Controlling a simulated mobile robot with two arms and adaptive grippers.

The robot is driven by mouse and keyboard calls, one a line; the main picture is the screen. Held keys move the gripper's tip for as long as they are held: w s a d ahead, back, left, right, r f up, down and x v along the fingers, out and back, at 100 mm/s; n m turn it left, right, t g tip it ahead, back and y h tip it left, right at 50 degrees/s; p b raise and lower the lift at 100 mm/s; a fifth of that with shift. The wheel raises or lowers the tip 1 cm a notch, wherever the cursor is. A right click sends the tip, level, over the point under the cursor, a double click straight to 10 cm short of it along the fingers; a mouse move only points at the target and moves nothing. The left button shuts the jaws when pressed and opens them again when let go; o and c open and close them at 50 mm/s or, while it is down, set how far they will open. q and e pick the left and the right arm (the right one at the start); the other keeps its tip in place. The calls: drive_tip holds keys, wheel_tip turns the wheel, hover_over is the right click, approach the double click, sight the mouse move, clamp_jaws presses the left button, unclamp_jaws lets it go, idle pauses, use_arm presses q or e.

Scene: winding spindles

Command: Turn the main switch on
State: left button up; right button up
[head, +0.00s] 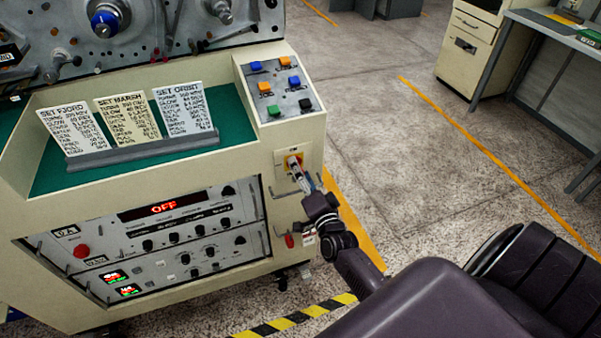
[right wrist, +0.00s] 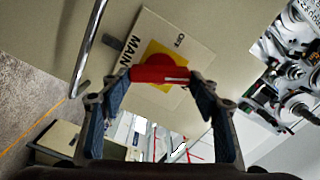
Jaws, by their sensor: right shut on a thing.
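The main switch (right wrist: 160,74) has a red handle on a yellow square, over a white plate (right wrist: 190,48) marked MAIN. The handle lies crosswise between the fingers of my right gripper (right wrist: 163,88), which are shut on it. In the head view, the yellow plate of the switch (head: 293,160) is on the right part of the machine front. My right gripper (head: 302,181) reaches it from the lower right and hides most of the handle. The display (head: 163,208) on the machine reads OFF in red. My left gripper is not in view.
The cream machine (head: 262,161) carries a button panel (head: 279,88) above the switch and three text cards (head: 127,120) on a green shelf. A metal rail (right wrist: 91,45) runs beside the switch plate. Open floor (head: 400,150) lies to the right, with a drawer cabinet (head: 466,50) beyond.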

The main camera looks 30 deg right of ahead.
drive_tip(key=m+b, duration=0.1)
drive_tip(key=m, duration=0.4)
drive_tip(key=shift+f, duration=0.15)
drive_tip(key=shift+m, duration=0.4)
drive_tip(key=o, duration=1.2)
drive_tip(key=shift+c, duration=0.2)
drive_tip(key=v, duration=1.2)
drive_tip(key=shift+s+d+f, duration=0.1)
